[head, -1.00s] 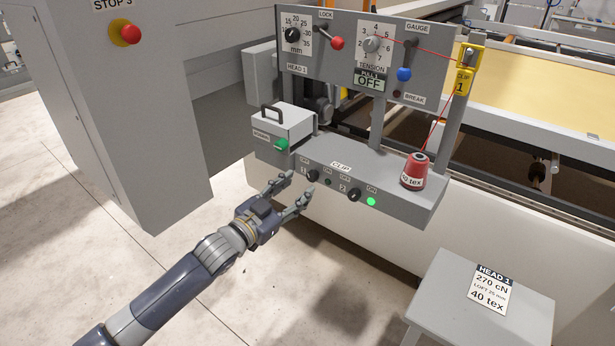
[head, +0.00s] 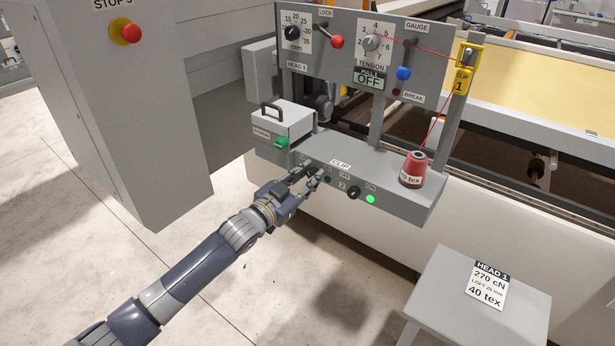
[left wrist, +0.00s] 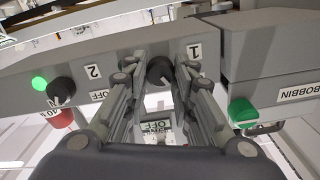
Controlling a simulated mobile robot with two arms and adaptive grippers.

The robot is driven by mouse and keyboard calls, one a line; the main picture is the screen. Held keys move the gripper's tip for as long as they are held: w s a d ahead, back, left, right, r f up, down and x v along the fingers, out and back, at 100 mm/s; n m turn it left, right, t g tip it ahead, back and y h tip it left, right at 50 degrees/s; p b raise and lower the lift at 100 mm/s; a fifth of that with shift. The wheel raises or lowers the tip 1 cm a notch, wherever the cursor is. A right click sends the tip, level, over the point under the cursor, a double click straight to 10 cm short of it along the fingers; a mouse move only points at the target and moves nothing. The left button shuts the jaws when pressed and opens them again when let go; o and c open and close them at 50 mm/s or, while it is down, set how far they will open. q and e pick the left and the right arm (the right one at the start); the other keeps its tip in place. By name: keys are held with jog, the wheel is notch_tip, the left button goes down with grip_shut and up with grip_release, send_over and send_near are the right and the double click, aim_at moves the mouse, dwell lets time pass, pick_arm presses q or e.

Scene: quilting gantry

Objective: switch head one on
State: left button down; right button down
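The black rotary knob of switch 1 (left wrist: 160,71) is on the front of the grey CLIP panel (head: 395,192). In the head view my fingers mostly hide it, and a dark lamp (head: 329,179) shows just to its right. My left gripper (head: 308,173) is at the panel. In the left wrist view its two fingers stand apart, one on each side of knob 1; whether they touch it I cannot tell. The knob 2 (head: 354,192) is to the right, with a lit green lamp (head: 370,199). My right gripper is not in view.
A grey bobbin box (head: 283,128) with a green knob sits left of the switches. A red 40 tex cone (head: 414,169) stands on the panel's right end. Above is the HEAD 1 board (head: 345,55) with a display reading OFF. A stool (head: 470,315) stands front right.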

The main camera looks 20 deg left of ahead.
pick_arm(q)
jog(key=shift+m, duration=0.3)
jog(key=m, duration=0.5)
jog(key=shift+d, duration=0.1)
jog(key=m, duration=0.6)
jog(key=shift+f, duration=0.1)
jog(key=shift+m, duration=0.3)
dwell(0.3)
jog(key=c, duration=1.3)
grip_release()
jog(key=shift+c, duration=0.2)
jog(key=shift+s, duration=0.15)
